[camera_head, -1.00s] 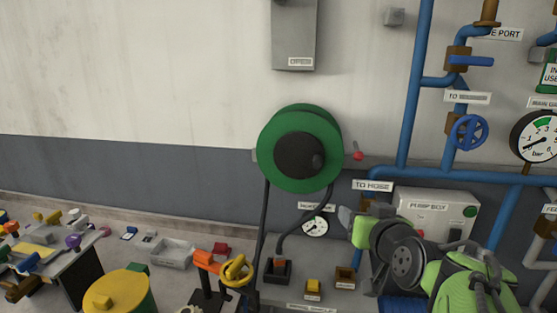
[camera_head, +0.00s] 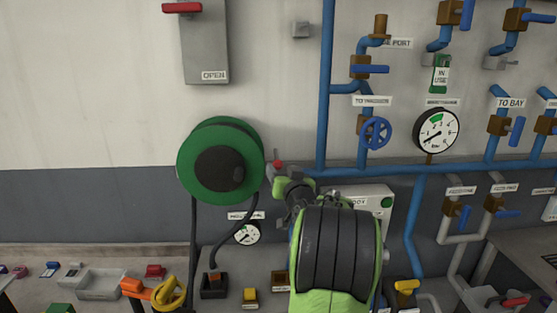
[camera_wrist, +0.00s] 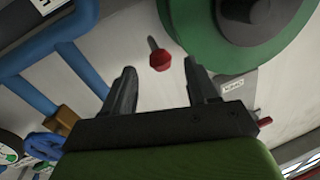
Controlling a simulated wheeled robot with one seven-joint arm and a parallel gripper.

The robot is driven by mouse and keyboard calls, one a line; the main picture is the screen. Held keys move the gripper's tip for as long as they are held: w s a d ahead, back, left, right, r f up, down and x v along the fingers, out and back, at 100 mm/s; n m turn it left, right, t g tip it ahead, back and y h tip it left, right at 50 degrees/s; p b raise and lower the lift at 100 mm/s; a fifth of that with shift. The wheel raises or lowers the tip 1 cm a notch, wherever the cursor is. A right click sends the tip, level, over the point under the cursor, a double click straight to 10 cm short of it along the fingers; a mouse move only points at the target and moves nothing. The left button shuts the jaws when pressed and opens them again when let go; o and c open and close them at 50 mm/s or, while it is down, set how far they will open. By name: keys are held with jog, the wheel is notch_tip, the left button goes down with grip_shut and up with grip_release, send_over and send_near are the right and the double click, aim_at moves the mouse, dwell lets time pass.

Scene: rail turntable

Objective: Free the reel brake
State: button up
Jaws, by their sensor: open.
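The green hose reel (camera_head: 242,148) with its dark hub (camera_head: 220,168) hangs on the wall; its green rim fills the upper right of the wrist view (camera_wrist: 187,28). A small lever with a red knob (camera_head: 277,163), seemingly the reel brake, sticks out just right of the reel. In the wrist view the red knob (camera_wrist: 160,61) shows ahead of and between my fingertips, touching neither. My gripper (camera_wrist: 159,72) is open and empty. In the head view my gripper (camera_head: 279,177) is near the knob, just below and right of it, and my arm hides the wall behind.
A blue pipe (camera_head: 326,100) runs up the wall right of the knob, with a blue handwheel (camera_head: 376,133) beyond. A pump box (camera_head: 372,196) is partly hidden behind my arm. A black hose (camera_head: 193,240) hangs below the reel. A grey box labelled OPEN (camera_head: 205,45) is above.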

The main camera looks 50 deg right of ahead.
aim_at(280, 167)
jog(key=x, duration=0.3)
jog(key=shift+w+d+p, duration=0.2)
jog(key=shift+w+p, duration=0.05)
jog(key=shift+p, duration=0.15)
jog(key=shift+s+a, duration=0.1)
grip_shut()
